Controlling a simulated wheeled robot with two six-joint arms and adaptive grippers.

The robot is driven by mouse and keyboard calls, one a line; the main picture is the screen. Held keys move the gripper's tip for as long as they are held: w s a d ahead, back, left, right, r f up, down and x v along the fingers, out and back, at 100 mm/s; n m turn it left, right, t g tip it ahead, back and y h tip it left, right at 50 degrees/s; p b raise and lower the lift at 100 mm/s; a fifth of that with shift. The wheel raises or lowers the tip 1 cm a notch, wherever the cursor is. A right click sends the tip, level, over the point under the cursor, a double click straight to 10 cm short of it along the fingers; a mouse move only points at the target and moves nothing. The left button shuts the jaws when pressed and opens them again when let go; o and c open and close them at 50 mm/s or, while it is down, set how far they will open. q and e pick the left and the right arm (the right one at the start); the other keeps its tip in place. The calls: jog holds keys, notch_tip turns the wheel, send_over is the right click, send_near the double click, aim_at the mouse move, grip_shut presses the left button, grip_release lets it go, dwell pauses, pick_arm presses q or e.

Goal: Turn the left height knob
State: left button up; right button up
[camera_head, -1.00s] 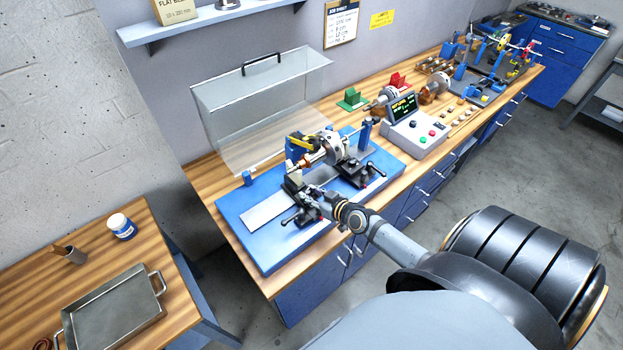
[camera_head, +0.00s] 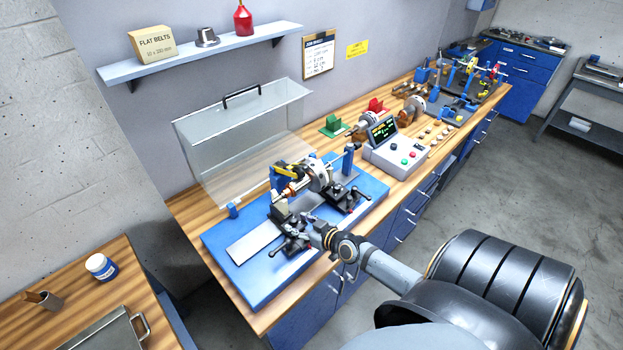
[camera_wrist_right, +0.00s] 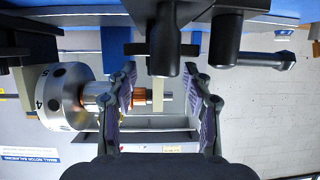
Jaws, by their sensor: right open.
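The balancing machine has a blue base plate (camera_head: 222,238) on the wooden bench. Its left support (camera_head: 282,211) is a dark block with a pale top, and black clamp levers (camera_head: 290,247) stand beside it. My right gripper (camera_head: 309,229) is at the front of this support. In the right wrist view my right gripper (camera_wrist_right: 163,85) is open, with its fingers apart. A black cylindrical knob (camera_wrist_right: 165,45) shows between and just beyond the fingertips, seemingly not gripped. I cannot tell for certain that it is the left height knob. My left gripper is not in view.
The rotor disc (camera_wrist_right: 65,92) and its copper-coloured shaft are close beside the fingers. Another black cylinder (camera_wrist_right: 227,38) is close on the other side. A clear cover (camera_head: 240,135) stands open behind the machine. A control box (camera_head: 395,155) stands to the right.

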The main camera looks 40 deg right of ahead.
jog(key=s+d, duration=0.1)
jog(key=s, duration=1.1)
jog(key=shift+d, duration=0.3)
